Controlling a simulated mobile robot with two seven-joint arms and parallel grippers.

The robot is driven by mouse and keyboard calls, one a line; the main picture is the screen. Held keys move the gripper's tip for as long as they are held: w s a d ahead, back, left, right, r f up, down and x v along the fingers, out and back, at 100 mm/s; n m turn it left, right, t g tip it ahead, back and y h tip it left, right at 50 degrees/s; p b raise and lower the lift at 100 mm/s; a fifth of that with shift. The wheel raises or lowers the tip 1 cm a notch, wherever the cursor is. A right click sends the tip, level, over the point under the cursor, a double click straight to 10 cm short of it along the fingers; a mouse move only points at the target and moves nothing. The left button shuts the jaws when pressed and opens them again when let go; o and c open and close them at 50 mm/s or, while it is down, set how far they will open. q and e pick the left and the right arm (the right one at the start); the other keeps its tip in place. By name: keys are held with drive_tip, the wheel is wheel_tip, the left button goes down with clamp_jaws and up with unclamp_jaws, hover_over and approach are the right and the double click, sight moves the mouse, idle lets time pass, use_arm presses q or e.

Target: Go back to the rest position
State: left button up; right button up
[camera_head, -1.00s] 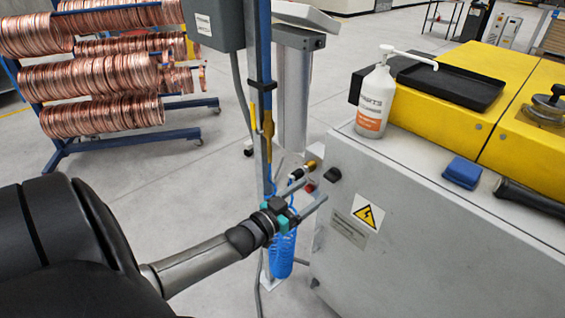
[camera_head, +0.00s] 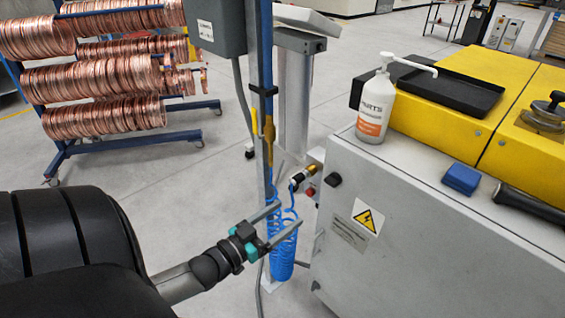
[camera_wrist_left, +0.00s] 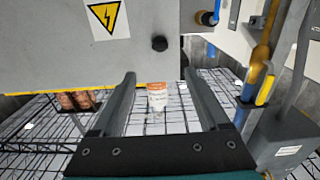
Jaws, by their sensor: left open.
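My left gripper (camera_head: 291,214) is open and empty in the head view, in front of the coiled blue hose (camera_head: 284,245) and left of the grey machine cabinet (camera_head: 420,235). Its fingers point to the upper right, apart from the cabinet. In the left wrist view the two fingers (camera_wrist_left: 159,78) are spread wide. A small white and orange container (camera_wrist_left: 158,97) shows between them, seemingly farther off, with nothing gripped. My right gripper is in neither view.
A brass fitting and red button (camera_head: 312,180) sit at the cabinet's left side. A pump bottle (camera_head: 376,105), black tray (camera_head: 448,88) and blue block (camera_head: 461,178) are on top. A blue post (camera_head: 267,60) stands behind my gripper. A rack of copper coils (camera_head: 105,80) stands back left.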

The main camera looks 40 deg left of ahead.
use_arm(q)
drive_tip(key=s+d+f+g+y+b, duration=0.15)
drive_tip(key=s+f+g, duration=0.35)
drive_tip(key=f, duration=0.9)
drive_tip(key=s+d+f+g+b, duration=0.1)
drive_tip(key=s+d+f+g, duration=0.15)
drive_tip(key=s+f, duration=0.8)
drive_tip(key=s+d+f+m+g+b, duration=0.1)
drive_tip(key=s+d+f+g, duration=0.3)
drive_tip(key=s+f, duration=0.4)
drive_tip(key=s+d+f+g+b, duration=0.1)
drive_tip(key=s+d+f+g, duration=0.4)
drive_tip(key=s+f, duration=0.4)
drive_tip(key=shift+d+f+m, duration=0.4)
drive_tip(key=shift+d+f, duration=0.45)
drive_tip(key=shift+s+g, duration=0.1)
drive_tip(key=shift+g, duration=0.15)
